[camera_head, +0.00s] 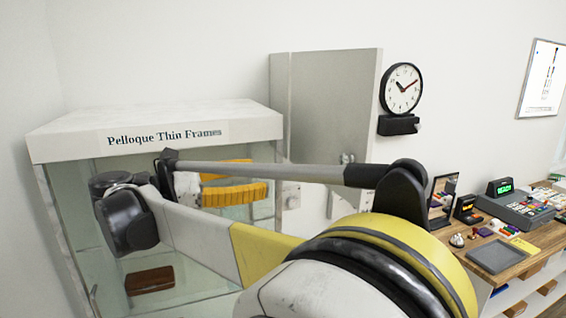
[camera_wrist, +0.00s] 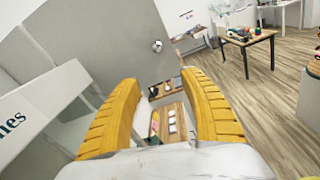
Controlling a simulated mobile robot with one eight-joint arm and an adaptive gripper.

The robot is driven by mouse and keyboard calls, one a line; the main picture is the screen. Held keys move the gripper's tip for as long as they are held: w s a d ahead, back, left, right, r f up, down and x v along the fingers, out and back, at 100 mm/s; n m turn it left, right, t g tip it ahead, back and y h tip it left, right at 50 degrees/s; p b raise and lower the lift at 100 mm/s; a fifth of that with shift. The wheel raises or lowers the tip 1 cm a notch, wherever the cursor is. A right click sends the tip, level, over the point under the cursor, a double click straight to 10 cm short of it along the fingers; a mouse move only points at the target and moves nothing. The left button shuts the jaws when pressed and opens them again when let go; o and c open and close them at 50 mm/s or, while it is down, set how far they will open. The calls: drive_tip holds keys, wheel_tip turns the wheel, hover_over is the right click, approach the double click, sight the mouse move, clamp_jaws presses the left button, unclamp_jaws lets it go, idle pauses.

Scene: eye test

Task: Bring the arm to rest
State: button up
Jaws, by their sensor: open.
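My arm reaches from the lower right of the head view toward the left. My gripper (camera_head: 258,178) has yellow ribbed fingers, which show in front of the glass cabinet, below its sign. In the wrist view my gripper (camera_wrist: 160,82) is open. Its two fingers stand apart, with only distant furniture and floor between them, and I see nothing held. Part of the gripper's base is hidden behind my arm's links in the head view.
The glass cabinet (camera_head: 60,143), labelled "Pelloque Thin Frames", holds a brown case (camera_head: 150,280). A grey panel (camera_head: 330,105) and a clock (camera_head: 402,88) are behind. A wooden counter (camera_head: 515,265) at right bears a till (camera_head: 515,210) and a grey tray (camera_head: 497,256). Open floor (camera_wrist: 250,100) shows in the wrist view.

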drive_tip(key=w+d+f+m+y+b, duration=0.1)
drive_tip(key=d+f+b, duration=0.15)
drive_tip(key=d, duration=0.35)
drive_tip(key=w+d+f+y+b, duration=0.1)
drive_tip(key=d+f, duration=0.2)
drive_tip(key=d, duration=0.2)
drive_tip(key=s+d+f+m+g+y+b, duration=0.1)
drive_tip(key=s+d+f+m+y+b, duration=0.2)
drive_tip(key=d+f+b, duration=0.5)
drive_tip(key=s+d+f+m+g+y+b, duration=0.2)
drive_tip(key=s+d+f+m+y, duration=0.15)
drive_tip(key=d+f, duration=0.6)
drive_tip(key=s+f+m+t+y+b, duration=0.1)
drive_tip(key=s+f+m+b, duration=0.3)
drive_tip(key=f, duration=0.5)
drive_tip(key=s+f+m+t+y+b, duration=0.1)
drive_tip(key=s+f+m+y+b, duration=0.3)
drive_tip(key=f, duration=0.5)
drive_tip(key=s+a+f+m+y+b, duration=0.1)
drive_tip(key=s+f+m+y+b, duration=0.1)
drive_tip(key=s+f+m+b, duration=0.2)
drive_tip(key=s+f+b, duration=0.1)
drive_tip(key=s+f, duration=0.2)
drive_tip(key=f, duration=0.3)
drive_tip(key=shift+m+t, duration=0.35)
drive_tip(key=shift+t, duration=0.05)
drive_tip(key=shift+a+f+y, duration=0.1)
drive_tip(key=shift+a+y, duration=0.05)
drive_tip(key=shift+y, duration=0.1)
